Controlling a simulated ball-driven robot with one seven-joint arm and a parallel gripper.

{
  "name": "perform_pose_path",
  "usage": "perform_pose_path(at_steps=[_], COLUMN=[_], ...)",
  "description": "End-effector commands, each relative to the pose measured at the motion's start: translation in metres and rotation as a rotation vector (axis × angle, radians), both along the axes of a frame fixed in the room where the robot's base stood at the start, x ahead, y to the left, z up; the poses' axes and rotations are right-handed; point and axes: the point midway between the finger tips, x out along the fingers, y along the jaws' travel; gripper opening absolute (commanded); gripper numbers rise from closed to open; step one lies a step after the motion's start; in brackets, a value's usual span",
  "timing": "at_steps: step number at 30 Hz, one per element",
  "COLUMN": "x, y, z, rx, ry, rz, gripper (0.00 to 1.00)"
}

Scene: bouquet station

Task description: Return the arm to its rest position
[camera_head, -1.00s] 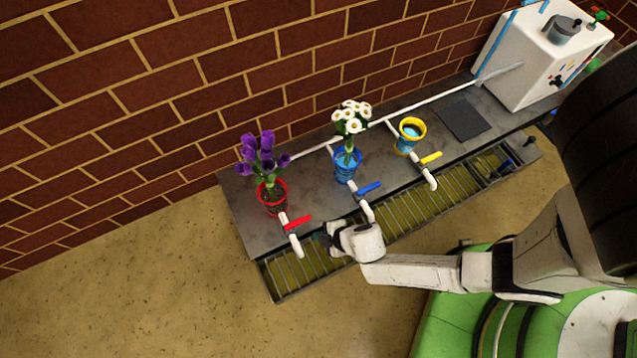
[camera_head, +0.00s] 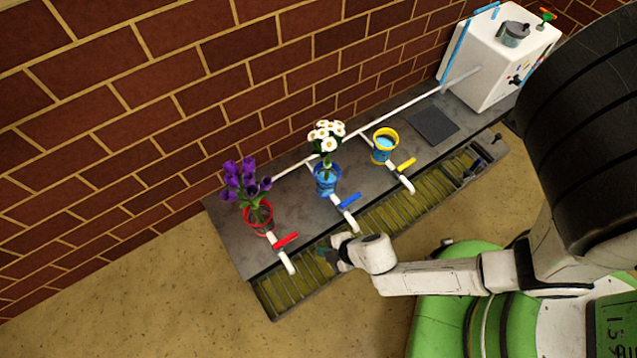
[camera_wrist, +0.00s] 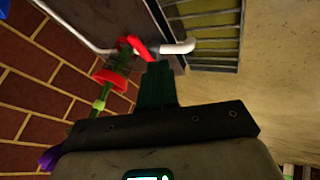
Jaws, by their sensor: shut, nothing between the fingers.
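My gripper (camera_head: 335,252) is shut and empty over the grated trough, in front of the counter. It is between the red-handled tap (camera_head: 285,243) and the blue-handled tap (camera_head: 347,204), apart from both in the head view. In the wrist view my gripper's dark fingers (camera_wrist: 157,85) point toward the white spout and red handle of the red tap (camera_wrist: 138,46). My white arm (camera_head: 430,278) reaches in from the right.
On the counter (camera_head: 235,235) stand a red pot with purple flowers (camera_head: 258,216), a blue pot with white flowers (camera_head: 327,180) and a yellow-rimmed pot (camera_head: 385,146). A white tank (camera_head: 487,65) stands at the far right end. The floor (camera_head: 150,290) at left is clear.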

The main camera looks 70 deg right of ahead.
Motion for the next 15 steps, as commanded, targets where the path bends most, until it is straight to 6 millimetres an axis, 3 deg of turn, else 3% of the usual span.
perform_pose_path(at_steps=[10,15], x=[0.001,0.023], y=[0.000,-0.012], z=[0.000,0.024], rx=[-0.001,-0.015], ry=[0.000,0.004], rz=[-0.002,-0.139], gripper=[0.00,0.00])
